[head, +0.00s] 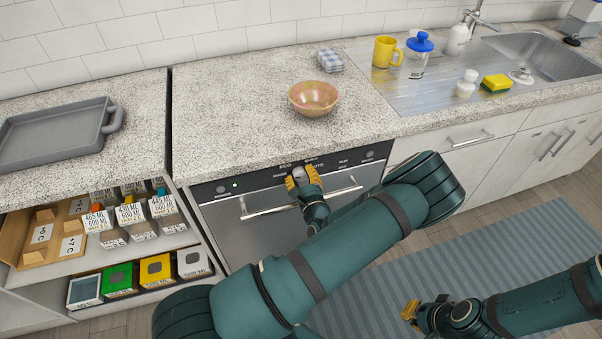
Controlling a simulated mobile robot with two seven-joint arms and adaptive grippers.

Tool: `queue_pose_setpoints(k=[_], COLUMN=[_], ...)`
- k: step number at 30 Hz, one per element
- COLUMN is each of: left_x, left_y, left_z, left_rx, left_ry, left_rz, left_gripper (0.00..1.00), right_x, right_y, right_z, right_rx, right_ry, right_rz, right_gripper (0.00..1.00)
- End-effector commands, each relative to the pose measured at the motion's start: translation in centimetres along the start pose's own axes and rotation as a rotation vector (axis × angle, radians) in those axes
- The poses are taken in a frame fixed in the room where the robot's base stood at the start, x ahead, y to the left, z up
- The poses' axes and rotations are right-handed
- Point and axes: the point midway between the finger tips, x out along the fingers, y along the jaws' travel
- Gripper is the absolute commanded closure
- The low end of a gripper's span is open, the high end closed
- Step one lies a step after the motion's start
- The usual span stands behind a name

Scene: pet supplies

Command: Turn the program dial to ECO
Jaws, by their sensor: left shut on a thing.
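The program dial (299,172) sits in the middle of the dark control panel at the top of the built-in dishwasher (265,224). My left gripper (301,179) is shut on the dial, with its yellow fingers on either side of it. The gripper hides much of the dial, and its pointer is too small to read.
A dishwasher handle (347,190) runs just below the panel. A patterned bowl (313,98) stands on the counter (215,110) above. Open shelves with cartons (195,262) are at the left. A striped mat (520,245) covers the floor at the right.

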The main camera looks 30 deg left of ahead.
Motion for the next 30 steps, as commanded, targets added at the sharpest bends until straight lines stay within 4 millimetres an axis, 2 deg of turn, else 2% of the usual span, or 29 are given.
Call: queue_pose_setpoints(k=[1,12,21,30], left_x=[0.0,0.0,0.0,0.0], left_y=[-0.1,-0.1,-0.1,0.0], left_z=[0.2,0.2,0.1,0.1], left_rx=[0.035,0.372,0.641,0.829], left_ry=[0.002,0.003,0.003,0.002], left_rz=[0.001,0.000,-0.001,0.000], left_gripper=[0.95,0.95,0.95,0.95], right_x=[-0.7,-3.5,-5.0,-5.8], right_y=[-0.3,-1.3,-1.9,-2.1], right_z=[0.0,0.1,-0.7,-1.1], right_rx=[0.000,0.003,0.008,0.011], right_ry=[-0.002,-0.011,0.006,0.015], right_rz=[0.000,0.000,0.001,0.003], right_gripper=[1.00,1.00,1.00,1.00])
